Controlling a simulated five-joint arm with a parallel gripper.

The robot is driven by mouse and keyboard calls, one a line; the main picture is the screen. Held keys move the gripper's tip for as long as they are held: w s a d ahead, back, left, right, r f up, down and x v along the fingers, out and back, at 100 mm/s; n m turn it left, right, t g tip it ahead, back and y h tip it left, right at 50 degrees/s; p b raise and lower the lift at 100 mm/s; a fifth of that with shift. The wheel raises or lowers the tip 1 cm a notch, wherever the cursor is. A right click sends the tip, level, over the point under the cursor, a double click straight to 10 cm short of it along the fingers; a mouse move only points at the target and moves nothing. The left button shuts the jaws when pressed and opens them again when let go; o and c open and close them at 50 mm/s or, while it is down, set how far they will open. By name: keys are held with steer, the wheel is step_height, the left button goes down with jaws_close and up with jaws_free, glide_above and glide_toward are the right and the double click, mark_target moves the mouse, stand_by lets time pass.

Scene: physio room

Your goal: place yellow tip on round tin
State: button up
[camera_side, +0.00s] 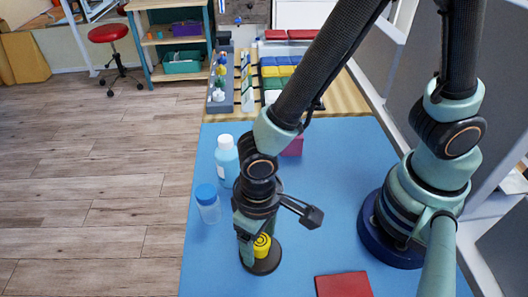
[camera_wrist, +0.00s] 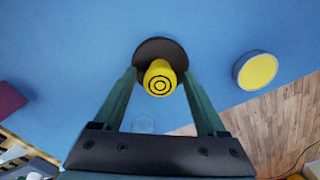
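The yellow tip (camera_wrist: 160,79) is a short cylinder with dark rings on its end. In the wrist view it is between the fingers of my gripper (camera_wrist: 160,75), which is open, with a small gap on each side. It seems to stand on a dark round disc (camera_wrist: 145,48). In the side view the tip (camera_side: 262,244) is partly behind my gripper (camera_side: 255,248), above the disc (camera_side: 264,268). A round, grey-rimmed thing with a yellow top (camera_wrist: 257,71), possibly the round tin, sits apart on the right in the wrist view. I cannot find it in the side view.
A red flat thing (camera_side: 343,285) lies at the front, a pink block (camera_side: 293,146) behind. Colored bins (camera_side: 278,72) are at the back.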

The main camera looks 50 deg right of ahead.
steer(key=shift+r, duration=0.1)
step_height(320, 180, up, 12)
steer(key=w+d+r+m+t, duration=0.1)
steer(key=w+d+r, duration=0.3)
steer(key=d, duration=0.7)
steer(key=w+d+r+t, duration=0.4)
steer(key=w+d+r, duration=0.1)
steer(key=d, duration=0.7)
steer(key=shift+w+r+m+t, duration=0.15)
steer(key=shift+w+m+t, duration=0.15)
steer(key=shift+m, duration=0.1)
